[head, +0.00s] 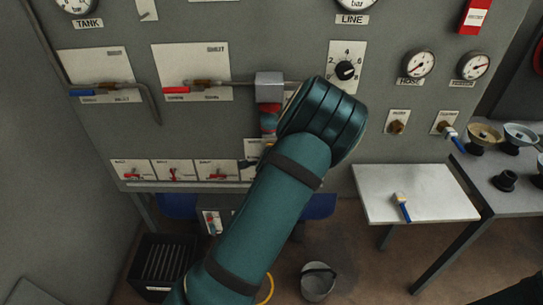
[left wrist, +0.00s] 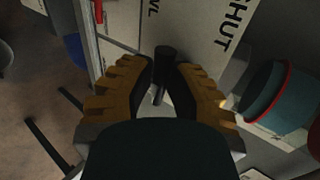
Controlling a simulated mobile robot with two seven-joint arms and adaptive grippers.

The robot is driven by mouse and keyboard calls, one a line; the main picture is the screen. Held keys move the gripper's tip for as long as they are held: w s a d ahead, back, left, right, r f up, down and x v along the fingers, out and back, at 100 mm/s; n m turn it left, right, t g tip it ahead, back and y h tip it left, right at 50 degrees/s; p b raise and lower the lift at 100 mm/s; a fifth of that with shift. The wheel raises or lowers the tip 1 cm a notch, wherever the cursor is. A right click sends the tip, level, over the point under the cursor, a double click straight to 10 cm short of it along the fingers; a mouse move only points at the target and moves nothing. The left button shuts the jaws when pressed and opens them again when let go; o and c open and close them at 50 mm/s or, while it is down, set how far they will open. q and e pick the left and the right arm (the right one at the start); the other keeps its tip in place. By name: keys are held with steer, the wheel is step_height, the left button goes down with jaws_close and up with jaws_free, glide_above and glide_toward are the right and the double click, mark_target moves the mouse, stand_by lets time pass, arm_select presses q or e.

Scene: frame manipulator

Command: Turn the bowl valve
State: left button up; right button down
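A black handle (left wrist: 165,65) stands in front of a white label plate (left wrist: 140,22) with partly cut-off words ending in "WL" and "HUT". In the left wrist view, my left gripper (left wrist: 163,75) has its two brown fingers angled inward, with their tips close against both sides of this handle. In the head view, my teal left arm hides the gripper and the handle; a white plate edge (head: 252,148) shows beside the arm on the lower panel. My right gripper is in neither view.
The grey panel carries a row of small red-handled valves (head: 174,174), a blue-handled valve (head: 82,92), gauges (head: 420,63) and a dial (head: 345,70). A bucket (head: 318,281) and a black crate (head: 160,265) stand on the floor.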

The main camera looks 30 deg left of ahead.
arm_select(q)
steer(key=o, duration=0.4)
steer(key=shift+c, duration=0.2)
steer(key=shift+r, duration=0.1)
steer(key=v, duration=1.2)
steer(key=s+d+f+n+g+h, duration=0.25)
steer(key=s+d+f, duration=0.2)
steer(key=f, duration=0.45)
steer(key=s+d+f+n+g+h, duration=0.25)
steer(key=s+f+n, duration=0.2)
steer(key=f, duration=0.45)
steer(key=s+d+f+n+g+h, duration=0.1)
steer(key=s+d+f+n+h, duration=0.1)
steer(key=s+d, duration=0.3)
steer(key=s+d+f+n+g+h, duration=0.1)
steer(key=s+d+n+g+h, duration=0.1)
steer(key=d, duration=0.8)
steer(key=s+n+h, duration=0.1)
steer(key=s+n, duration=0.1)
steer(key=s, duration=0.1)
steer(key=shift+f, duration=0.4)
